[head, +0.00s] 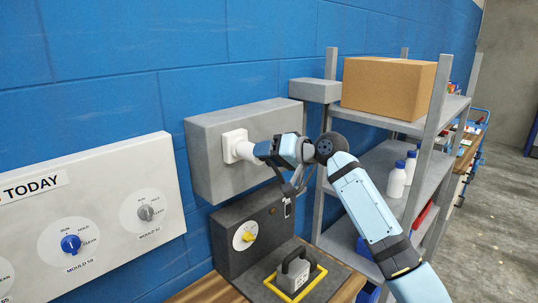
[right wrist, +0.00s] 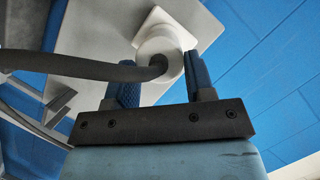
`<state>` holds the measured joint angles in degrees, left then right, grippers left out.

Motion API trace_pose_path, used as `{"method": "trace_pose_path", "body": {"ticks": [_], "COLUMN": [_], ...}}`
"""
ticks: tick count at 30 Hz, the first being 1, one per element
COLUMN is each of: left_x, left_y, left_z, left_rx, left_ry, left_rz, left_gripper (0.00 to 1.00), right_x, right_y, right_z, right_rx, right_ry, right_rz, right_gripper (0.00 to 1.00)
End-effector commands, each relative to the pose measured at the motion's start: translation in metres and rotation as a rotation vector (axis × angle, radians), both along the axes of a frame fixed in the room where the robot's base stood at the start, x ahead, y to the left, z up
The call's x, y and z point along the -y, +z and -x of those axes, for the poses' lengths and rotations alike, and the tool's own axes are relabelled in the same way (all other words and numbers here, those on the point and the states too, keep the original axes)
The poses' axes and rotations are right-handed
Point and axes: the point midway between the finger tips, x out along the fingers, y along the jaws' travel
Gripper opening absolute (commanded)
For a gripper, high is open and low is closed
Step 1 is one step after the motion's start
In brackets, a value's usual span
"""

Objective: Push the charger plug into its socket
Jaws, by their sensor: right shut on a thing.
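The white charger plug (head: 246,151) is at the white socket (head: 230,140) on the front of a grey wall box. My right gripper (head: 262,151) is shut on the plug from the right. In the right wrist view the plug's round white back (right wrist: 153,46) sits between the two blue fingers (right wrist: 163,68), in front of the square white socket plate (right wrist: 183,27). The plug looks in line with the socket; I cannot tell how deep it sits. A dark cable (right wrist: 85,67) leaves the plug's back. My left gripper is not in view.
The grey wall box (head: 207,165) is on the blue wall. Right is a grey shelf with a cardboard box (head: 385,85) and white bottles (head: 396,180). A dial panel (head: 105,215) is left.

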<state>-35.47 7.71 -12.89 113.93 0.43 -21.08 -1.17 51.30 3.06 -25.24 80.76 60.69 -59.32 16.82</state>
Motion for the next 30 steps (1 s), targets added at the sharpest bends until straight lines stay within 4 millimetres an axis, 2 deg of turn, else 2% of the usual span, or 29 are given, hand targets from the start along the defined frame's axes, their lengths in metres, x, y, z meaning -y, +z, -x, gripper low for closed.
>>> {"method": "trace_pose_path", "body": {"ticks": [30], "left_x": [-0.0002], "left_y": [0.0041], "left_z": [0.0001], "left_rx": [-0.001], "left_ry": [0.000], "left_rz": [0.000], "left_gripper": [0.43], "right_x": [-0.0043], "right_y": [0.0006], "right_z": [-0.0046], "right_rx": [0.001], "right_ry": [0.000], "right_rz": [0.000], "right_gripper": [0.16]}}
